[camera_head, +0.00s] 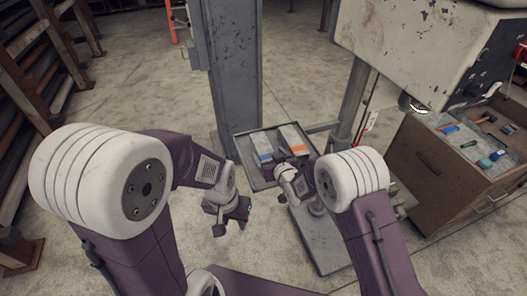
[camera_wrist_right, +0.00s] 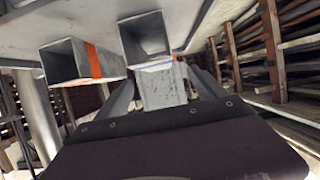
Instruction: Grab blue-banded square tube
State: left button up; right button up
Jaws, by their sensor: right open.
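The blue-banded square tube (camera_head: 261,144) lies in a grey tray (camera_head: 262,183), to the left of an orange-banded tube (camera_head: 292,136). In the right wrist view the blue-banded tube (camera_wrist_right: 145,35) shows its open square end, with a thin blue strip below it. The orange-banded tube (camera_wrist_right: 62,62) is to its left there. My left gripper (camera_head: 228,226) is open and empty, left of the tray above the floor.
A grey steel column (camera_head: 232,75) stands behind the tray. A machine with a worn pale housing (camera_head: 420,50) and a wooden cabinet (camera_head: 430,165) with loose tools on top are at the right. Shelving (camera_head: 40,75) stands at the far left. The floor at left is clear.

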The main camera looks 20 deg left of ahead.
aim_at(263, 147)
jog(key=shift+w+a+f, duration=0.25)
jog(key=shift+w+a, duration=0.05)
jog(key=shift+w, duration=0.1)
jog(key=shift+w+a+p, duration=0.1)
jog(key=shift+w+p, duration=0.2)
jog(key=x, duration=0.2)
jog(key=p+x, duration=0.1)
jog(key=shift+w+f, duration=0.25)
jog(key=shift+w, duration=0.15)
jog(key=shift+w+a+f, duration=0.15)
jog(key=shift+w+f, duration=0.05)
jog(key=shift+w, duration=0.1)
jog(key=shift+s, duration=0.1)
jog(key=c, duration=0.6)
grip_shut()
jog(key=shift+r, duration=0.1)
